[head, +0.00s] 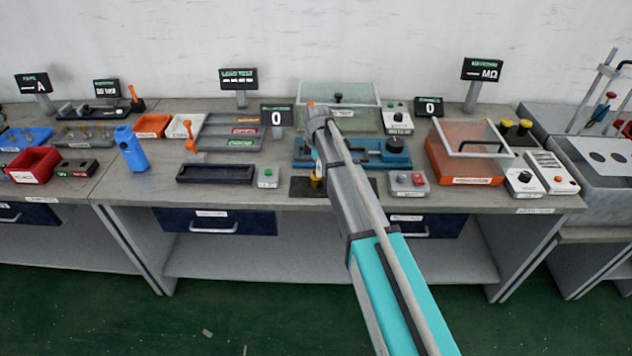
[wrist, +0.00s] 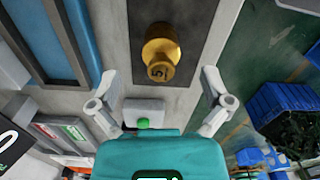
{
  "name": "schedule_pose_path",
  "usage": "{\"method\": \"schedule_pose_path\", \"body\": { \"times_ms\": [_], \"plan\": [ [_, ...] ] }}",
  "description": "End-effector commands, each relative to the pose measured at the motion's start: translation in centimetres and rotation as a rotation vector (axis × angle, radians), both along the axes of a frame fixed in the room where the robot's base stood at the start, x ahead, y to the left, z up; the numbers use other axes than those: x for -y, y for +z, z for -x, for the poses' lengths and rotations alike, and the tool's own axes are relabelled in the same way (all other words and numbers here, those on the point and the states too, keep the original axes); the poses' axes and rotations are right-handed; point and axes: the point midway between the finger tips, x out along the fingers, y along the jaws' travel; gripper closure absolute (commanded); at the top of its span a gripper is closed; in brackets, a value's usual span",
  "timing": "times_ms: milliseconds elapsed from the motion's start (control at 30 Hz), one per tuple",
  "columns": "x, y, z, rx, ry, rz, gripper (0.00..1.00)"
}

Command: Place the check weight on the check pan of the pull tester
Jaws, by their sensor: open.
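The check weight (wrist: 161,57) is a brass cylinder with a knob and a "5" marked on it. It stands on a dark mat, and in the head view (head: 316,183) it shows at the bench front, partly behind my arm. My gripper (wrist: 160,80) is open and empty, its fingers spread wide short of the weight, touching nothing. In the head view, my gripper is mostly hidden by my arm. A blue fixture (head: 310,155), apparently the pull tester, lies behind the mat. A dark round part (head: 395,147) on its right may be the check pan; I cannot tell.
A "0" display (head: 277,116) stands behind. An orange lidded box (head: 462,165) is to the right, and a black tray (head: 215,174) to the left.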

Motion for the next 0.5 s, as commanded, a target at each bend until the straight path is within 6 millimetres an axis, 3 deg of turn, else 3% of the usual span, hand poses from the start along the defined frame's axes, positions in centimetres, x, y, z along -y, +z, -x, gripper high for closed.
{"method": "schedule_pose_path", "body": {
  "times_ms": [500],
  "plan": [
    [-0.3,-3.9,0.1,0.0,0.0,0.0,0.01]
  ]
}}
